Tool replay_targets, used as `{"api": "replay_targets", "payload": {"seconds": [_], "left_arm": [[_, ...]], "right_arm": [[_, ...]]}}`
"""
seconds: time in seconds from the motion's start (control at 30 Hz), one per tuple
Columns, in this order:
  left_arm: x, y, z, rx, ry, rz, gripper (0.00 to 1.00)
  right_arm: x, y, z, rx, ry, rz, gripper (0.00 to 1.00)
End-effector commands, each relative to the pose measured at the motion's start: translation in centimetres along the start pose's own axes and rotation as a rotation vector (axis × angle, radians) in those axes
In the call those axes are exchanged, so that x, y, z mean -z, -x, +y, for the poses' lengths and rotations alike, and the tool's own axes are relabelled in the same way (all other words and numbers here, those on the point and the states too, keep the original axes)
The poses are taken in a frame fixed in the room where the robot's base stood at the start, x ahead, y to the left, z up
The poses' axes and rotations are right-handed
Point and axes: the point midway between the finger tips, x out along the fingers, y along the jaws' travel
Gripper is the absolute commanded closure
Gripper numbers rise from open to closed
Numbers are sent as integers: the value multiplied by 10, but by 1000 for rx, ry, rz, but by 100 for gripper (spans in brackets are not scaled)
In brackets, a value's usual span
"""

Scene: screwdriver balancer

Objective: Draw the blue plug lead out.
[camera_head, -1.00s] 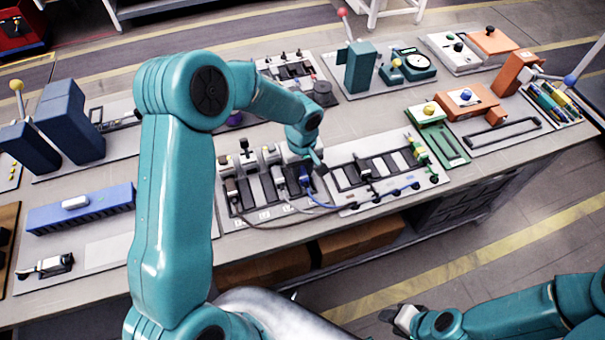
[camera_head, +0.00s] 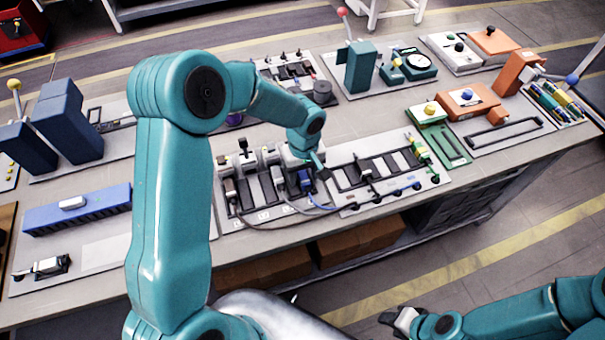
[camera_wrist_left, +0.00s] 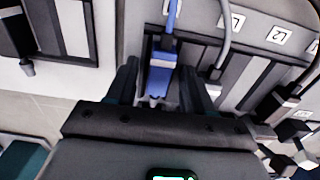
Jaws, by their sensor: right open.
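The blue plug (camera_head: 305,180) lies in a dark slot of the plug board (camera_head: 268,220), below the tip of my left gripper (camera_head: 319,170). In the left wrist view the blue plug (camera_wrist_left: 160,78) lies between the two dark fingers of my left gripper (camera_wrist_left: 160,85), with gaps beside it. The left gripper looks open. Pale pins show at the plug's lower end in that view. The blue lead (camera_wrist_left: 171,14) runs from its other end. My right gripper (camera_head: 400,318) is open and empty, away from the bench at the lower right.
Grey plugs on grey leads (camera_wrist_left: 222,55) are in neighbouring slots. A second board (camera_head: 385,175) with dark slots stands right of the plug board. A blue block (camera_head: 78,208) lies at the left. The bench front edge and floor are clear near the right arm.

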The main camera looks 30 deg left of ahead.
Motion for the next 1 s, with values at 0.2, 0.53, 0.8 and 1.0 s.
{"api": "replay_targets", "payload": {"seconds": [0.2,0.53,0.8,1.0], "left_arm": [[0,0,0,0,0,0,49],[0,25,0,0,0,1,49],[0,55,0,-1,0,1,49],[0,71,0,-1,-1,1,49]], "right_arm": [[0,0,0,0,0,0,57],[0,13,-5,0,0,0,57],[0,27,-10,0,0,0,57],[-1,35,-12,0,0,0,57]]}}
